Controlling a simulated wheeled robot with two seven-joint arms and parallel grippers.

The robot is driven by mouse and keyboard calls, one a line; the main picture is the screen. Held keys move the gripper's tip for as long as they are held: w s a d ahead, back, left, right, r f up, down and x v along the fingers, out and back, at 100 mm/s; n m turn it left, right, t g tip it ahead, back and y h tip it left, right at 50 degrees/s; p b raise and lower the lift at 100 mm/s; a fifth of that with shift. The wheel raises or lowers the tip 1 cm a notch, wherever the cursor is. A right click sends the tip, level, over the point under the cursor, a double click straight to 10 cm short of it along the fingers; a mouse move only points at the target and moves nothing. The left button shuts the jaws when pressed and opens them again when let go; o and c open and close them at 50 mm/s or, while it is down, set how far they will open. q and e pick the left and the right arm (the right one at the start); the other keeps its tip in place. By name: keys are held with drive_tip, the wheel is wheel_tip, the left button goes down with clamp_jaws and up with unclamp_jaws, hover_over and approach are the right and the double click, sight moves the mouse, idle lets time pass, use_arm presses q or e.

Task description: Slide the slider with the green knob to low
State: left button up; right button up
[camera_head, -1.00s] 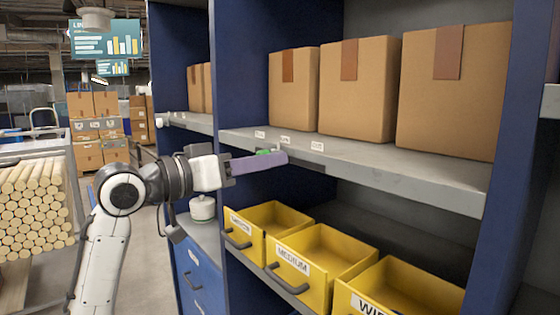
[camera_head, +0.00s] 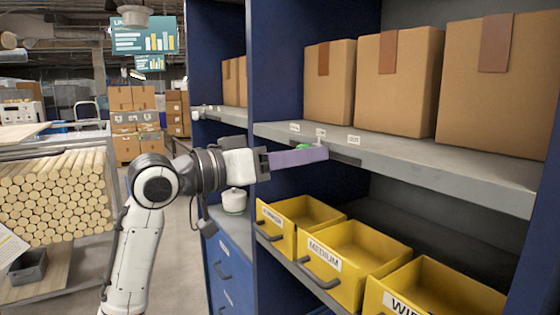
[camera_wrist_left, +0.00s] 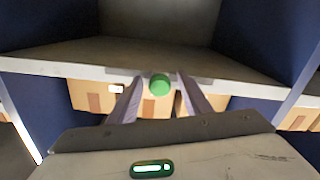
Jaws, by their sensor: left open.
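The green knob (camera_head: 304,147) sits at the front edge of the grey shelf (camera_head: 430,170), mostly hidden behind my left gripper's purple fingers in the head view. A dark slider track (camera_head: 345,158) runs along that edge. Small white labels stand above it; one reads roughly "OUT" (camera_head: 354,139), the others are too small to read. My left gripper (camera_head: 318,153) is open at the knob. In the left wrist view the knob (camera_wrist_left: 160,84) lies between the two spread fingertips, with a small gap seeming to show on each side. My right gripper is not in view.
Cardboard boxes (camera_head: 398,80) stand on the shelf above. Yellow bins (camera_head: 350,258) with handles sit below the shelf. A blue upright (camera_head: 270,75) stands behind my gripper. A rack of wooden rods (camera_head: 55,195) is at the left.

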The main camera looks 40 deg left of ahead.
use_arm(q)
drive_tip(key=b+v, duration=0.2)
drive_tip(key=v, duration=0.7)
drive_tip(key=shift+s, duration=0.15)
drive_tip(key=shift+f, duration=0.1)
